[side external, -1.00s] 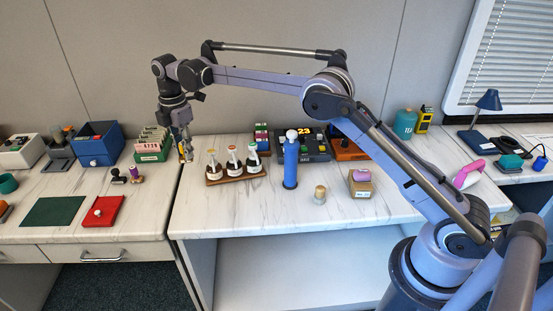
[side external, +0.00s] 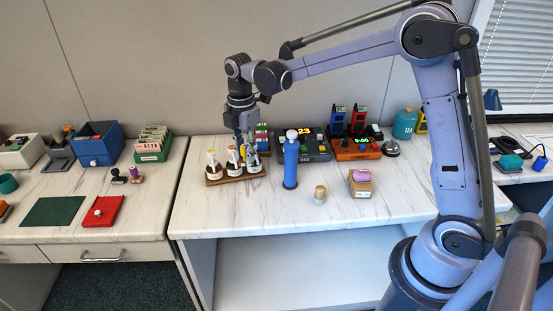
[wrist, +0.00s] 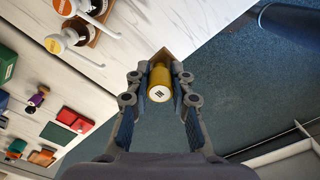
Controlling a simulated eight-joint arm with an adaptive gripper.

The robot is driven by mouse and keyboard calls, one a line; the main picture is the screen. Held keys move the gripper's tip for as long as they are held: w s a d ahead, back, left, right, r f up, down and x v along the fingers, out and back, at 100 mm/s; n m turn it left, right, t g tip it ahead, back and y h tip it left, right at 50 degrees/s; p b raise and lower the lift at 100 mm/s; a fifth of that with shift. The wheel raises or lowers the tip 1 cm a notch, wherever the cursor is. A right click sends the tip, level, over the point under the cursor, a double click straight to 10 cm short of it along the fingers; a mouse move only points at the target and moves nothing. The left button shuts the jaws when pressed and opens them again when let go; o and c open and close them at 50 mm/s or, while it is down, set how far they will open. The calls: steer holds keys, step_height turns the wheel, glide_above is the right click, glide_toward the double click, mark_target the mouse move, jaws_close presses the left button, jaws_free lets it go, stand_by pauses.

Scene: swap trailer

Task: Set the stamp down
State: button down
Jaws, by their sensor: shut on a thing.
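My gripper (wrist: 160,80) is shut on a yellow stamp (wrist: 160,78) with a white label on its round end and a brown block beyond it. In the side view my gripper (side external: 247,146) hangs over the bottle rack and overlaps the right-hand bottles. I cannot make out the held stamp there. In the wrist view, floor shows behind the stamp, with the pale table's edge to its left.
On the left table are a green mat (side external: 53,212) and a red pad (side external: 104,213). The front middle is clear.

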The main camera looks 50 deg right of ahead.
steer(key=shift+s+d, duration=0.25)
steer(key=shift+s, duration=0.45)
step_height(320, 180, down, 4)
steer(key=shift+f, duration=0.1)
step_height(320, 180, down, 11)
steer(key=shift+f, duration=0.15)
steer(key=c, duration=1.2)
jaws_free()
